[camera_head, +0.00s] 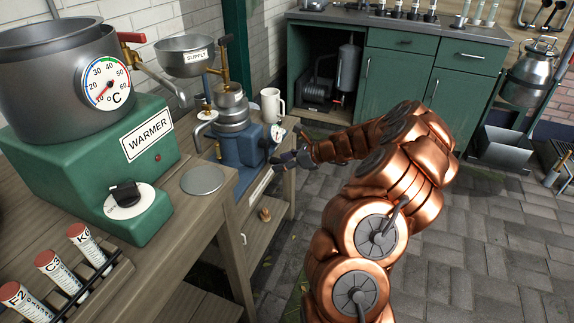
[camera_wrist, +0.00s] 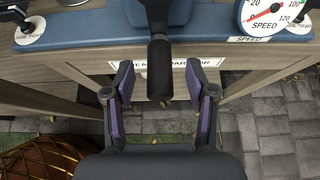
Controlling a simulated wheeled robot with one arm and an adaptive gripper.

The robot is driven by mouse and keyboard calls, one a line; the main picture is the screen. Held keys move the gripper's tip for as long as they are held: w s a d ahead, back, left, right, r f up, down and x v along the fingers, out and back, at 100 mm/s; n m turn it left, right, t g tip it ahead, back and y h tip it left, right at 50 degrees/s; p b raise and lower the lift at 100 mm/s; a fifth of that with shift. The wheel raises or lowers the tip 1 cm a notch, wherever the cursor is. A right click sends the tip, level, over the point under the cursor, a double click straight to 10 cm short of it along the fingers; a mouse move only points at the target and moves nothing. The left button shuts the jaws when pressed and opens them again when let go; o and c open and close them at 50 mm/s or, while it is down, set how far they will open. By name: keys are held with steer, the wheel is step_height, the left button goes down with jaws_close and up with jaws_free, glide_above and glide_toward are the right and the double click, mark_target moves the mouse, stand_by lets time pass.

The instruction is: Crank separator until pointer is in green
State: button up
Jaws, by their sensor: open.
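The blue separator (camera_head: 236,150) stands on the wooden bench with a metal bowl on top. Its round SPEED gauge (camera_head: 278,132) shows larger in the wrist view (camera_wrist: 270,14), cut off by the top edge. A red pointer shows on the white dial; part of a green band shows at the right, near 100. The black crank handle (camera_wrist: 161,70) hangs down at the top centre of the wrist view. My gripper (camera_wrist: 164,78) is open, its fingers on either side of the handle with gaps; it also shows in the head view (camera_head: 290,158) beside the separator.
A green warmer (camera_head: 95,170) with a large pot stands at the left. A white mug (camera_head: 272,104) is behind the separator. Sample tubes (camera_head: 88,245) stand in a rack in front. Green cabinets (camera_head: 400,85) line the back.

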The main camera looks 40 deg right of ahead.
steer(key=shift+w+p, duration=0.1)
steer(key=shift+p, duration=0.2)
steer(key=shift+w+a+f+p, duration=0.15)
steer(key=shift+w+p, duration=0.05)
steer(key=shift+p, duration=0.1)
jaws_close()
stand_by(0.5)
